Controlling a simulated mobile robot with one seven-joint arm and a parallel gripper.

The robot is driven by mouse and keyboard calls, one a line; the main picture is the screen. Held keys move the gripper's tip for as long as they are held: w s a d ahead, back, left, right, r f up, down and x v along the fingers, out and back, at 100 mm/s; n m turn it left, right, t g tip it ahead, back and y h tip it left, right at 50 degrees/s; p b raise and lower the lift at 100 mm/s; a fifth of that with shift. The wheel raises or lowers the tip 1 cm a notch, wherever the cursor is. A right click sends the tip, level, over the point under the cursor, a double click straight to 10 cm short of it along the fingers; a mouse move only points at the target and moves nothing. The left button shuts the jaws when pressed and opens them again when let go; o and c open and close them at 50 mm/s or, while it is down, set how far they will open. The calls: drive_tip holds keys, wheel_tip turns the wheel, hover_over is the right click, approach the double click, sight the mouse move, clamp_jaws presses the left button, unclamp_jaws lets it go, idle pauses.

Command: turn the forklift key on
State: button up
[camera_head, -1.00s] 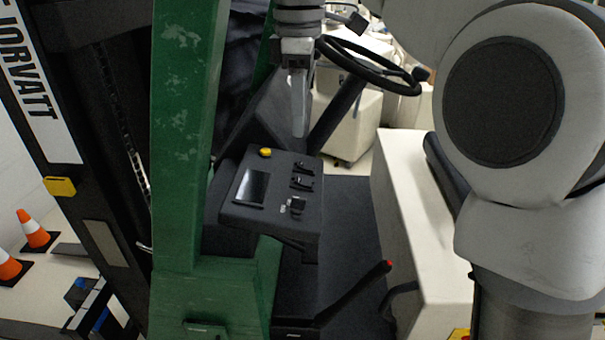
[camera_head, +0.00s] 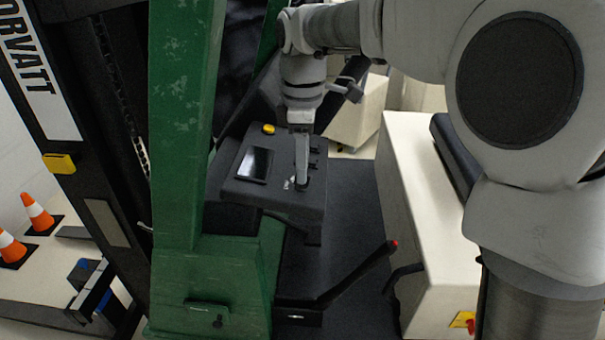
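The forklift's dark console (camera_head: 232,187) carries a small screen (camera_head: 256,165), a yellow button (camera_head: 268,129) and a few small black controls. A small silvery piece, probably the key (camera_head: 288,184), shows at the console's lower right. My gripper (camera_head: 302,176) points down over that corner, with its fingertips close beside this piece and in front of a black knob. I cannot tell whether it touches either one. The fingers are seen edge-on, so their opening is hidden, and they cover part of the controls.
A green post (camera_head: 182,130) stands just left of the console. A black lever with a red tip (camera_head: 394,243) rises below right. The cream seat housing (camera_head: 425,240) stands to the right. Orange cones (camera_head: 38,214) are on the floor at far left.

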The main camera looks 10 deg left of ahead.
drive_tip(key=shift+f, duration=1.1)
clamp_jaws()
